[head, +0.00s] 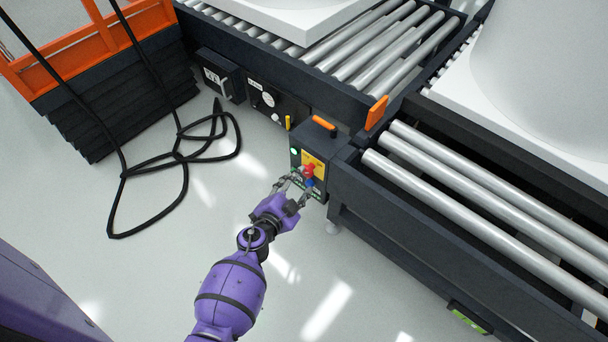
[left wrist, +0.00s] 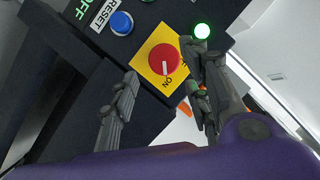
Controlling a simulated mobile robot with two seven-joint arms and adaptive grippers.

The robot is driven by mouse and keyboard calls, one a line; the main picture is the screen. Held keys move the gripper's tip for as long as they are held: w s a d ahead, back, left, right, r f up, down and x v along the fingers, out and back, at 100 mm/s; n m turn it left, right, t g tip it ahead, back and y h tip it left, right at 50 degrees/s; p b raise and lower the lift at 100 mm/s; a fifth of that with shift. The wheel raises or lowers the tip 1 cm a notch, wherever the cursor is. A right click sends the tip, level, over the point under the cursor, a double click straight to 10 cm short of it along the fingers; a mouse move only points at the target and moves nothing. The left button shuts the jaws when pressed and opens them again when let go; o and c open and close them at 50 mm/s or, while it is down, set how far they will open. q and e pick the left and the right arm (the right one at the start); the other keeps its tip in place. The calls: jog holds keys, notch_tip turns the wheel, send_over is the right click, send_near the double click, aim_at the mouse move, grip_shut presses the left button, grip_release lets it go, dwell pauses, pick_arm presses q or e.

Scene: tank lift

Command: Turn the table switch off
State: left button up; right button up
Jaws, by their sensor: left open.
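The table switch is a red round knob (left wrist: 163,59) on a yellow plate (left wrist: 146,73), on a dark control box (head: 323,146) at the conveyor's corner. In the left wrist view a white mark on the knob points toward the word ON. A green lamp (left wrist: 202,31) beside it is lit. A blue button (left wrist: 122,22) sits near the RESET label, with OFF lettering beyond. The knob also shows in the head view (head: 309,170). My left gripper (head: 294,183) is open in front of the box face, its fingers on either side of the knob; contact is unclear. My right gripper is out of view.
Roller conveyors (head: 480,205) with dark frames fill the right and back. Another panel (head: 273,101) and a small box (head: 220,75) are on the frame to the left. Black cables (head: 184,158) lie on the floor beside an orange-railed lift (head: 90,45). The floor around my arm is clear.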

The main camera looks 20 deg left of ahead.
aim_at(307, 174)
pick_arm(q)
jog(key=b+x, duration=0.1)
jog(key=x, duration=0.4)
jog(key=shift+s+f, duration=0.1)
jog(key=shift+c, duration=0.2)
